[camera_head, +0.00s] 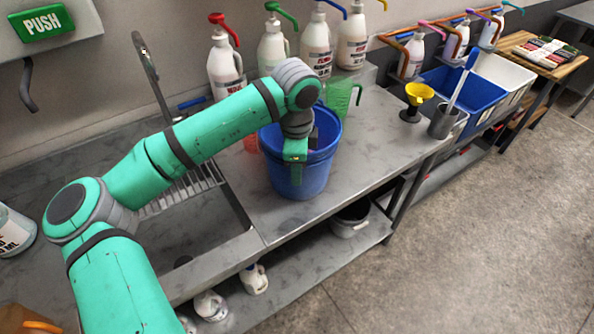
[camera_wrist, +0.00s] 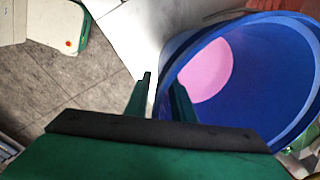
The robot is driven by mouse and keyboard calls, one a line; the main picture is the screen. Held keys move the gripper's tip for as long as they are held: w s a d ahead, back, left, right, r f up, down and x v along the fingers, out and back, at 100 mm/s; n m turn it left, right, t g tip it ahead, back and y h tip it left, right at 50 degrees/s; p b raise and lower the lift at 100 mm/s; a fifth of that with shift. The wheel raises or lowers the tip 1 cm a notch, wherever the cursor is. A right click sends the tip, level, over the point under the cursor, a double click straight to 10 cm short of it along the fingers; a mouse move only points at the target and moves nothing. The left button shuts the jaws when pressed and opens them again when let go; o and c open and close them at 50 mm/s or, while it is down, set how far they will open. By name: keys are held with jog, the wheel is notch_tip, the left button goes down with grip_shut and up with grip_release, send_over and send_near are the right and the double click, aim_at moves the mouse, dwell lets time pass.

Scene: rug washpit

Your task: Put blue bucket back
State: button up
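The blue bucket (camera_head: 302,172) stands upright on the grey metal counter, right of the sink. My gripper (camera_head: 294,178) points down at its near rim. In the wrist view the bucket (camera_wrist: 262,85) fills the right side, with a pink round patch at its bottom. The fingers of my gripper (camera_wrist: 160,95) straddle the rim, the left one outside and the right one inside. A gap shows between the left finger and the bucket wall, so the gripper looks open. In the head view the inner finger is hidden.
A green jug (camera_head: 341,97) stands close behind the bucket. A yellow funnel (camera_head: 418,94) and a grey cup with a brush (camera_head: 443,122) stand to the right. Pump bottles (camera_head: 272,50) line the wall. A grey tub (camera_head: 350,217) is on the lower shelf. Counter right of the bucket is clear.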

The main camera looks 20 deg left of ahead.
notch_tip(320, 180, up, 12)
jog(key=s, duration=0.1)
jog(key=shift+f, duration=0.25)
jog(key=shift+d, duration=0.2)
